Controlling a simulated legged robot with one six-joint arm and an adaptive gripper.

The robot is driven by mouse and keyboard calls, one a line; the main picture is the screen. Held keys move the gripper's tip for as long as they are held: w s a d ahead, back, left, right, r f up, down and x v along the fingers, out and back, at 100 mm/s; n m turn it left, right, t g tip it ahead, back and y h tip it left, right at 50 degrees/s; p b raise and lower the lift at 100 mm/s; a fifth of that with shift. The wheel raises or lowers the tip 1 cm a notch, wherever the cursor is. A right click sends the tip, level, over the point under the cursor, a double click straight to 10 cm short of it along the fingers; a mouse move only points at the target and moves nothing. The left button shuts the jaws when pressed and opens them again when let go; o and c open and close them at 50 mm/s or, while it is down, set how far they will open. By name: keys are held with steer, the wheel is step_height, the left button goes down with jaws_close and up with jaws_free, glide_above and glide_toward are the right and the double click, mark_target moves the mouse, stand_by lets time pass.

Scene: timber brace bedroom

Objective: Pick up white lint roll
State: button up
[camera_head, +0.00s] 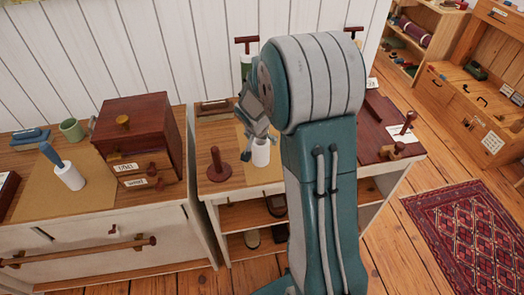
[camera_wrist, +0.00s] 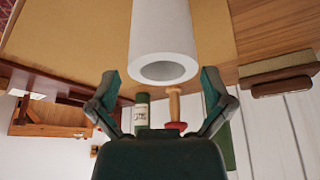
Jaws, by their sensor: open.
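The white lint roll (camera_head: 261,153) stands upright on a tan mat (camera_head: 268,174) on the right-hand cabinet. In the wrist view the white lint roll (camera_wrist: 163,28) is a plain white tube with a hollow end facing me. My gripper (camera_wrist: 160,80) is open, its two dark green fingers spread left and right of the tube's near end with space on both sides. In the head view my gripper (camera_head: 257,122) is just above the roll, partly hidden by my arm. Whether the fingers reach past the tube's end, I cannot tell.
A dark red peg stand (camera_head: 217,166) is left of the roll. A reddish wooden box (camera_head: 140,135) and a blue-handled white roller (camera_head: 68,174) are on the left cabinet. A dark red board (camera_head: 383,126) lies to the right. The wall (camera_head: 75,55) is close behind.

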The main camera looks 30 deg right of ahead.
steer(key=f, duration=0.3)
steer(key=shift+w+f, duration=0.25)
steer(key=shift+w, duration=0.15)
steer(key=shift+d, duration=0.1)
steer(key=shift+d, duration=0.1)
steer(key=c, duration=1.1)
steer(key=shift+r, duration=0.1)
